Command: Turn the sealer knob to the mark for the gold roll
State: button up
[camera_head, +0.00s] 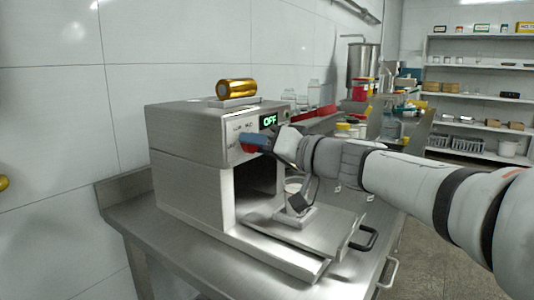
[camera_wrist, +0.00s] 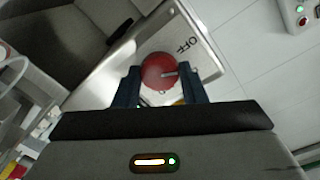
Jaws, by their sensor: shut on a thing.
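The sealer (camera_head: 190,135) is a steel box on the bench, with a lit green display (camera_head: 269,121) reading OFF. The gold roll (camera_head: 236,87) lies on its top, on a small pale stand. The red sealer knob (camera_wrist: 158,71) shows in the wrist view with a white pointer line toward the right. An OFF label (camera_wrist: 186,46) is printed above right of it; other marks are mostly hidden. My gripper (camera_head: 257,143) is at the front panel. In the wrist view my gripper (camera_wrist: 160,80) has its dark fingers on either side of the knob, shut on it.
Below the panel is an open bay with a steel tray (camera_head: 318,240) and a black handle (camera_head: 364,240) jutting forward. Jars and a steel hopper (camera_head: 362,66) stand behind. Shelves (camera_head: 480,95) line the far right. A small green and red control (camera_wrist: 301,15) sits beyond the knob.

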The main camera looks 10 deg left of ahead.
jog(key=shift+w+d+f+m+g+y+p, duration=0.1)
jog(key=shift+m+g+y+p, duration=0.2)
jog(key=shift+m+p, duration=3.2)
jog(key=shift+w+f+m+g+y+p, duration=0.1)
jog(key=shift+m+g+p, duration=0.45)
jog(key=shift+m, duration=5.7)
jog(key=shift+d+m+g+y+p, duration=0.15)
jog(key=shift+m+p, duration=2.15)
jog(key=shift+m, duration=2.55)
jog(key=shift+a, duration=0.1)
